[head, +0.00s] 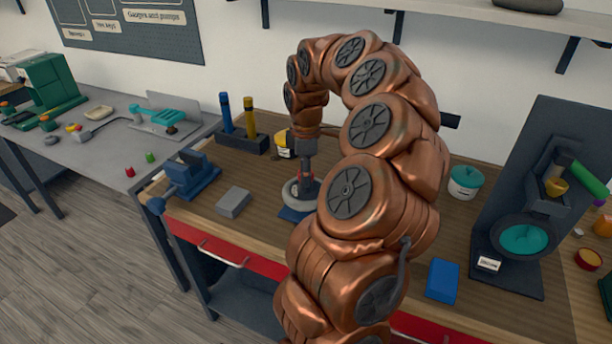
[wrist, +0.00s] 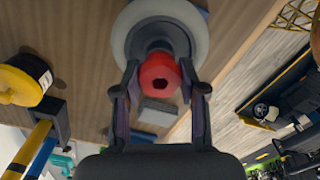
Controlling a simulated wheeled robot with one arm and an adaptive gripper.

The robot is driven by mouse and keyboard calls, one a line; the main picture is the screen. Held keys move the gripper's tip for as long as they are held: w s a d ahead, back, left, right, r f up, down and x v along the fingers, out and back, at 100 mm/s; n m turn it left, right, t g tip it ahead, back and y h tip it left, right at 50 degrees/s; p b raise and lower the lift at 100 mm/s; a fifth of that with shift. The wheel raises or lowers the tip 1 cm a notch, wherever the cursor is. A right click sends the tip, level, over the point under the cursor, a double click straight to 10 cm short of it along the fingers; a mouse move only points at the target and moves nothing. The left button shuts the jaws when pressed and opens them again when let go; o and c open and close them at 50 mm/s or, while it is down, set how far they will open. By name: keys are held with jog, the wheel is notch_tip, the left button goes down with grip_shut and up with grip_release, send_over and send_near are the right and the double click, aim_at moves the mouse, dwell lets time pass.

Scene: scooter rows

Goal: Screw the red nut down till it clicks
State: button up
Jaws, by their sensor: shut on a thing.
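The red nut (wrist: 160,76) has a dark hexagonal hole in its face and sits at the centre of a round grey-white wheel (wrist: 201,36) with a dark hub. My gripper (wrist: 159,82) is shut on the red nut, with one finger on each side of it. In the head view the wheel (head: 290,193) lies flat on a blue mat or base on the wooden bench. My gripper (head: 306,172) points straight down over its middle. The nut's thread and underside are hidden, so I cannot tell how deep it sits.
A blue vise (head: 192,176) and a grey block (head: 233,202) stand left of the wheel. A holder with blue and yellow tools (head: 241,140) is behind. A yellow-and-black tub (head: 284,146) is close behind my gripper. A blue box (head: 442,281) and a dark stand (head: 507,262) are at right.

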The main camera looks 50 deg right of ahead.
jog(key=shift+f+m+b, duration=0.1)
jog(key=shift+m+b, duration=2.1)
jog(key=shift+b, duration=0.15)
jog(key=shift+m+b, duration=2.2)
jog(key=shift+b, duration=0.15)
jog(key=shift+m+b, duration=2.45)
jog(key=shift+m, duration=0.05)
jog(key=shift+m+b, duration=1.5)
jog(key=shift+m, duration=0.1)
jog(key=shift+m, duration=0.3)
jog(key=o, duration=1.2)
